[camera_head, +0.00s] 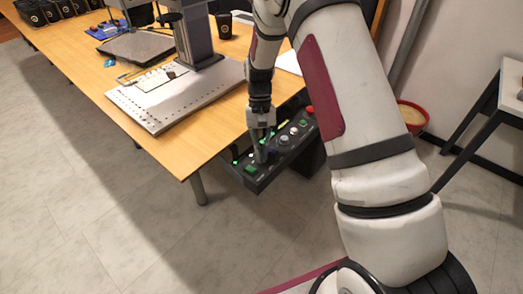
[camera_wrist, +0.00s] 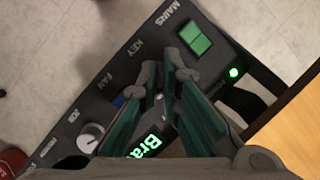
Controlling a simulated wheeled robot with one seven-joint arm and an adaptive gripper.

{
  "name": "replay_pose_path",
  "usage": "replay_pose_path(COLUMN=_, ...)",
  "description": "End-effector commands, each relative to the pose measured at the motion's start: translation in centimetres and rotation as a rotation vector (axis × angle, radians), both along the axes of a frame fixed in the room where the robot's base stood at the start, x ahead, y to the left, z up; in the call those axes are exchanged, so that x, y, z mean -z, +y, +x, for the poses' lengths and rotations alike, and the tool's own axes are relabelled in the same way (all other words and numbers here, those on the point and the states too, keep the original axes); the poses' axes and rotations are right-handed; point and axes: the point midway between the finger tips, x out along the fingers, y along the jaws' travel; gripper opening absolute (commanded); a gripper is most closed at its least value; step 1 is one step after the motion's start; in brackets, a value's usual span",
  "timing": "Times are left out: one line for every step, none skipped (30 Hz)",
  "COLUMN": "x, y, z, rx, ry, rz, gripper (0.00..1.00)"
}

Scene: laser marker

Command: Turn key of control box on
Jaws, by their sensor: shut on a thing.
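The black control box (camera_head: 290,153) hangs at the near right edge of the wooden table. In the wrist view its panel (camera_wrist: 75,112) carries the labels MAINS, KEY and FAN, with a lit green MAINS switch (camera_wrist: 196,38). My gripper (camera_head: 261,153) reaches down onto the panel. In the wrist view its teal-padded fingers (camera_wrist: 163,88) are shut around the key position, below the KEY label. A small grey piece of the key (camera_wrist: 159,98) shows between them; the fingers hide most of it, so its turn angle cannot be told.
The table edge (camera_wrist: 290,125) is close beside the box. The marker's metal base (camera_head: 180,105) stands on the table.

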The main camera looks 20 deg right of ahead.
Motion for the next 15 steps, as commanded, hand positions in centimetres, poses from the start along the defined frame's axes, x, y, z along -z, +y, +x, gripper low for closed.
replay_pose_path(x=-0.09, y=0.03, z=0.13, rx=0.004, ry=-0.003, rz=0.001, gripper=0.0)
replay_pose_path(x=-0.09, y=0.03, z=0.13, rx=0.004, ry=-0.003, rz=0.001, gripper=0.0)
replay_pose_path(x=-0.09, y=0.04, z=0.13, rx=0.004, ry=-0.004, rz=0.0, gripper=0.0)
replay_pose_path(x=-0.09, y=0.03, z=0.13, rx=0.004, ry=-0.004, rz=0.0, gripper=0.0)
replay_pose_path(x=-0.09, y=0.03, z=0.13, rx=0.004, ry=-0.004, rz=0.0, gripper=0.0)
replay_pose_path(x=-0.09, y=0.03, z=0.13, rx=0.004, ry=-0.004, rz=0.0, gripper=0.0)
replay_pose_path(x=-0.09, y=0.03, z=0.13, rx=0.004, ry=-0.004, rz=0.0, gripper=0.0)
replay_pose_path(x=-0.09, y=0.02, z=0.14, rx=0.004, ry=-0.004, rz=0.0, gripper=0.0)
replay_pose_path(x=-0.09, y=0.02, z=0.14, rx=0.004, ry=-0.004, rz=0.0, gripper=0.0)
replay_pose_path(x=-0.1, y=0.02, z=0.14, rx=0.004, ry=-0.004, rz=0.0, gripper=0.08)
replay_pose_path(x=-0.1, y=0.02, z=0.14, rx=0.004, ry=-0.004, rz=0.0, gripper=0.15)
replay_pose_path(x=-0.09, y=0.02, z=0.12, rx=0.003, ry=-0.004, rz=0.0, gripper=0.24)
replay_pose_path(x=-0.09, y=0.02, z=0.11, rx=0.003, ry=-0.003, rz=0.0, gripper=0.26)
replay_pose_path(x=-0.08, y=0.02, z=0.11, rx=0.003, ry=-0.003, rz=0.0, gripper=0.26)
replay_pose_path(x=-0.07, y=0.02, z=0.09, rx=0.003, ry=-0.003, rz=0.0, gripper=0.26)
